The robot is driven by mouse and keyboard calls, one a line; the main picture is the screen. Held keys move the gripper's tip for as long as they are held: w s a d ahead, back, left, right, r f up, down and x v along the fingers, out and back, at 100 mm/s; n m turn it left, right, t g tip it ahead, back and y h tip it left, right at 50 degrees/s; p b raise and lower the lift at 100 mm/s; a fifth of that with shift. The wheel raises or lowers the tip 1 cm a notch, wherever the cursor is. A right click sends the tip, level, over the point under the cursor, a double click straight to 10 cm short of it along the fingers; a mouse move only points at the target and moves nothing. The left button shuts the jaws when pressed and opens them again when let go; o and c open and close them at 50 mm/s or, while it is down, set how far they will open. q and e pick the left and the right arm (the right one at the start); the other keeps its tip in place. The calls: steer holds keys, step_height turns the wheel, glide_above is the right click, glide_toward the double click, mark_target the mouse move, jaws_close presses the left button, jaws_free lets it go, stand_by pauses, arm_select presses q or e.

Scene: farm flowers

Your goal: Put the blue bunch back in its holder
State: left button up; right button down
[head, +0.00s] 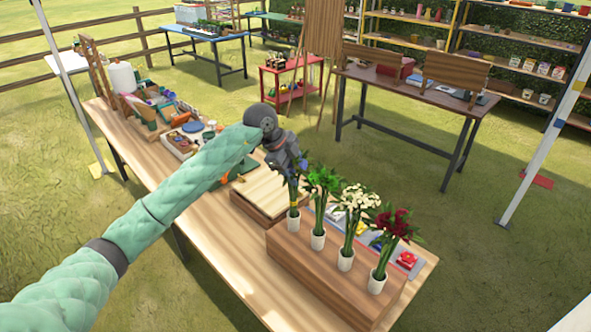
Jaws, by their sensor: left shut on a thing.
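My left gripper (291,172) is shut on the blue bunch (293,190), at the left end of a row of flowers. Only a little blue shows beside the dark fingers, with green stems and a yellow band below. The bunch is about upright. Its lower end meets the leftmost white cup (293,224) in the picture; I cannot tell if it is seated fully. The cup stands on a long wooden block (320,279). Green (322,180), white (356,197) and dark red (395,223) bunches stand in the other cups. My right gripper is not in view.
The wooden table (225,245) has a low wooden box (262,196) behind the block. A tray of craft items (185,142) lies farther left. Small packets (406,260) lie behind the red bunch. The table's front left part is clear.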

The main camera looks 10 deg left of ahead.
arm_select(q)
steer(key=o, duration=1.4)
steer(key=shift+o, duration=0.2)
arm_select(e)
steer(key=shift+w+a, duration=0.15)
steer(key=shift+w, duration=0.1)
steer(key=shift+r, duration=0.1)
arm_select(q)
steer(key=shift+a+r, duration=0.15)
steer(key=shift+r, duration=0.2)
steer(key=p+v, duration=0.2)
steer(key=v, duration=0.2)
steer(key=shift+r, duration=0.15)
steer(key=p+v, duration=0.2)
steer(key=v, duration=0.5)
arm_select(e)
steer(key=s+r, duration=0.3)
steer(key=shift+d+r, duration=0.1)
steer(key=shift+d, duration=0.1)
